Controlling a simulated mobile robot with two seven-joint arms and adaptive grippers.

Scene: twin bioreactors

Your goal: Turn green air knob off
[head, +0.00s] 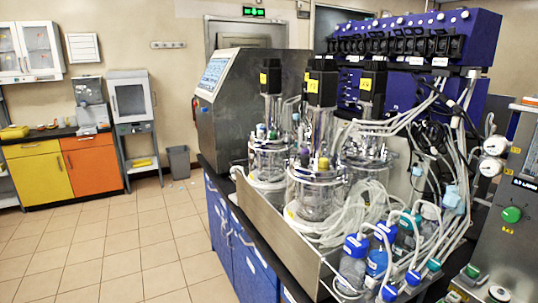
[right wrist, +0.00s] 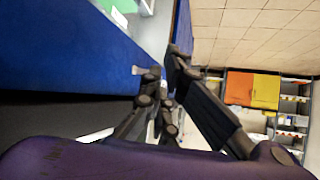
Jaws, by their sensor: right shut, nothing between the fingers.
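A round green knob (head: 511,214) sits on the front of a grey metal panel (head: 484,245) at the right edge of the head view. A second, smaller green knob (head: 473,270) is lower on the same panel. The print by the knobs is too small to read, so I cannot tell which one is labelled air. My right gripper (right wrist: 167,72) shows only in the right wrist view, shut and empty, beside a blue surface (right wrist: 80,45). Neither green knob can be made out in the right wrist view. My left gripper is in neither view.
Glass bioreactor vessels (head: 318,190) with tubing and blue-capped bottles (head: 376,262) stand in a metal tray left of the panel. White gauges (head: 492,168) stick out at the panel's left side. Tiled floor (head: 130,250) is open at the left.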

